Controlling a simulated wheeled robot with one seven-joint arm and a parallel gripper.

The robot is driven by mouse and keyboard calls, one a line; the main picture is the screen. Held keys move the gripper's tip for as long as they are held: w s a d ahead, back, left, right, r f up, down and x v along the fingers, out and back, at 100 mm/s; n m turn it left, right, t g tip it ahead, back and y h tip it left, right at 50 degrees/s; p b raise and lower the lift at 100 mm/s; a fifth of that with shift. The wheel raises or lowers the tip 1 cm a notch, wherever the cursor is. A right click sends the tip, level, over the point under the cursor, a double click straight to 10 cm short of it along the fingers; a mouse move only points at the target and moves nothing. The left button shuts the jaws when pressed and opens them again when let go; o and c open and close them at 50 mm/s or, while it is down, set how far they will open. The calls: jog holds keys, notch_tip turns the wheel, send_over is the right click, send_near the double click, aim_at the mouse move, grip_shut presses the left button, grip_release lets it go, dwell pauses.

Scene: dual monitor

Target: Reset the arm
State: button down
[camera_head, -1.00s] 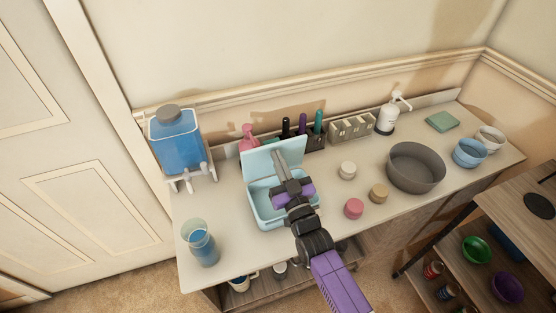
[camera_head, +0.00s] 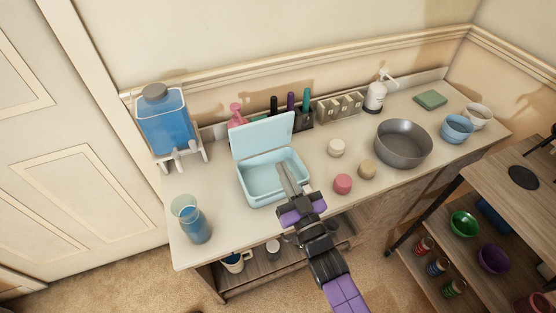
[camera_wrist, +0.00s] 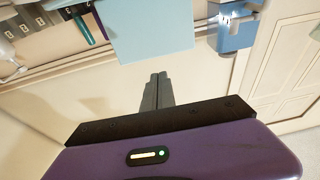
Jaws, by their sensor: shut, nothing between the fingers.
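My gripper (camera_head: 290,180) is shut and empty, its fingers together, above the front edge of the table in the head view. Its tips show over the front right part of an open light-blue box (camera_head: 262,192); I cannot tell how high above it they are. In the wrist view the closed fingers (camera_wrist: 156,92) point towards the wall, and the box's raised lid (camera_wrist: 150,30) shows at the top.
A blue dispenser (camera_head: 168,125) and a glass of blue liquid (camera_head: 193,222) stand left. Pink (camera_head: 343,183), tan (camera_head: 367,168) and white (camera_head: 336,147) round items and a grey bowl (camera_head: 404,144) lie right. A wooden shelf (camera_head: 500,195) stands further right.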

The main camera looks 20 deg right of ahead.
jog(key=shift+s, duration=0.6)
jog(key=shift+f, duration=0.15)
jog(key=s+r+g, duration=0.3)
jog(key=s, duration=1.5)
jog(key=s+d+r+g, duration=0.1)
jog(key=s+r+g, duration=0.2)
jog(key=s, duration=1.5)
jog(key=shift+s+d+h, duration=0.2)
jog(key=shift+h, duration=0.2)
